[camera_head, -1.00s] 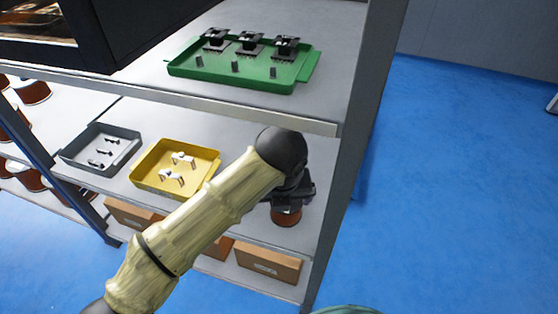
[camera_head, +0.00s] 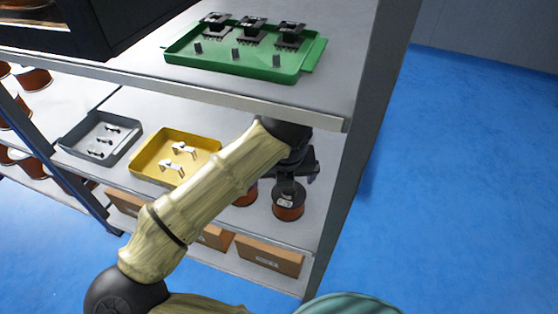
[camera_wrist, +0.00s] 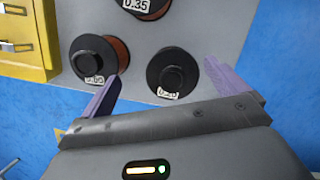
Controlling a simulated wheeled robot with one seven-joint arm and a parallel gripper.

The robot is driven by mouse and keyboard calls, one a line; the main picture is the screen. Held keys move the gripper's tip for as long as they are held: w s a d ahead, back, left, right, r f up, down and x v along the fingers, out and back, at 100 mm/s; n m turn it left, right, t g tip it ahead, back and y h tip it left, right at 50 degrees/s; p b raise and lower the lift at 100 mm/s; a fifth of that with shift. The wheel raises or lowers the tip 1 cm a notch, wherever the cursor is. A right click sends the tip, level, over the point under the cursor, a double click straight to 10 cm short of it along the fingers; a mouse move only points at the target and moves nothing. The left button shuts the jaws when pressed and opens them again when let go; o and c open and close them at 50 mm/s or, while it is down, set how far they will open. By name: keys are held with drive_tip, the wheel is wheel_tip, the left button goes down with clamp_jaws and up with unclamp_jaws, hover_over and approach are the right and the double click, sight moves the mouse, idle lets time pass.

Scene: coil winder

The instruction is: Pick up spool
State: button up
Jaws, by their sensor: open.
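Several copper-wound spools with black flanges sit on the middle shelf. One spool (camera_head: 288,206) stands near the shelf's right end, and another spool (camera_head: 246,196) is partly hidden behind my arm. A second spool (camera_wrist: 97,60) is by the left finger, and a third (camera_wrist: 146,8), labelled 0.35, is cut off at the top. My gripper (camera_wrist: 163,72) is open and empty; in the head view my gripper (camera_head: 290,172) is just above the right spool.
A yellow tray (camera_head: 139,174) with white parts and a grey tray (camera_head: 66,146) are left on the same shelf. The upper shelf (camera_head: 335,122) with a green tray (camera_head: 312,62) overhangs the arm. Cardboard boxes (camera_head: 268,257) lie below. A shelf post (camera_head: 350,180) is right.

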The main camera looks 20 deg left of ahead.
drive_tip(key=w+b, duration=0.1)
drive_tip(key=w, duration=0.1)
drive_tip(key=w+a+b, duration=0.1)
drive_tip(key=w, duration=0.2)
drive_tip(key=w+a+b, duration=0.1)
drive_tip(key=w+b, duration=0.1)
drive_tip(key=w, duration=0.1)
drive_tip(key=shift+w+a+f, duration=0.1)
drive_tip(key=shift+a+f, duration=0.1)
drive_tip(key=shift+a, duration=0.05)
drive_tip(key=shift+w+a+r, duration=0.15)
drive_tip(key=shift+w+a, duration=0.05)
drive_tip(key=shift+w, duration=0.25)
drive_tip(key=shift+w, duration=0.25)
drive_tip(key=b+x, duration=0.4)
drive_tip(key=x, duration=0.1)
drive_tip(key=shift+a, duration=0.1)
drive_tip(key=shift+w, duration=0.1)
drive_tip(key=shift+c, duration=0.5)
drive_tip(key=c, duration=1.4)
